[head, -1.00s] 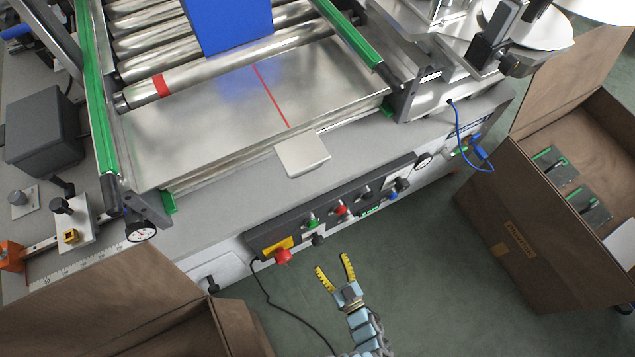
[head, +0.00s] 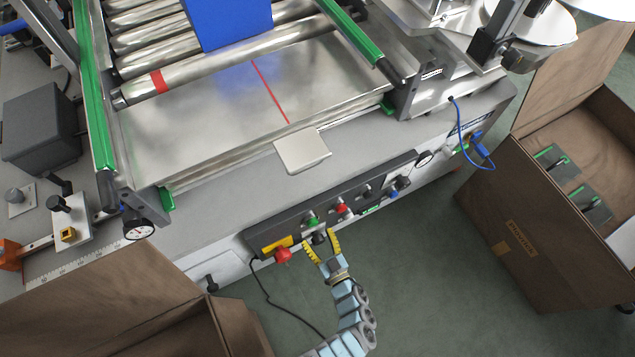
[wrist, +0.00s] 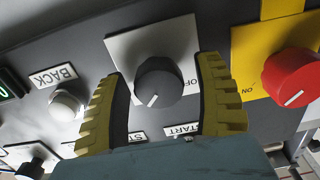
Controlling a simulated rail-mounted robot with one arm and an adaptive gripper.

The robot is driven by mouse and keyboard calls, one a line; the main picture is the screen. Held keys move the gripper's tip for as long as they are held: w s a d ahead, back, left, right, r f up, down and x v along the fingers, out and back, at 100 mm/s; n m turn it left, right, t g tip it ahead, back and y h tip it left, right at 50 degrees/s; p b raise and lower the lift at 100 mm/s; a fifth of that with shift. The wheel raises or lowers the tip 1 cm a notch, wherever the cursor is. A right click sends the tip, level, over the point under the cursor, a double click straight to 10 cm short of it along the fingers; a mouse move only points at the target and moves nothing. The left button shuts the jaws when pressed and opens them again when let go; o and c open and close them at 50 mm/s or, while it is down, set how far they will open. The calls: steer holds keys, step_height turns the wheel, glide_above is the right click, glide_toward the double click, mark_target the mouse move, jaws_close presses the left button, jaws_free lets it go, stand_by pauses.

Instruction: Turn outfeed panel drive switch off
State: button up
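The outfeed panel (head: 335,205) runs along the machine's front edge in the head view. My gripper (head: 320,240) is at the panel, its yellow fingers open around a dark knob (head: 319,238). In the wrist view this dark rotary knob (wrist: 159,82) sits on a pale plate between the open fingers of my gripper (wrist: 163,95). A gap shows on each side of it. Its white pointer line points to the lower left. A partly hidden "OFF" label (wrist: 189,83) is right of it. Labels below it are partly covered by my gripper.
A red knob (wrist: 291,76) on a yellow plate is close to the right finger. A white "BACK" button (wrist: 66,104) is by the left finger. Open cardboard boxes stand at lower left (head: 120,310) and right (head: 520,235). A black cable (head: 270,300) hangs below the panel.

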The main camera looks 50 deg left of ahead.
steer(key=c, duration=1)
steer(key=shift+n, duration=0.3)
steer(key=n, duration=0.3)
steer(key=shift+s+f, duration=0.1)
steer(key=n, duration=1)
steer(key=shift+f, duration=0.1)
steer(key=shift+n, duration=2.1)
steer(key=shift+c, duration=0.3)
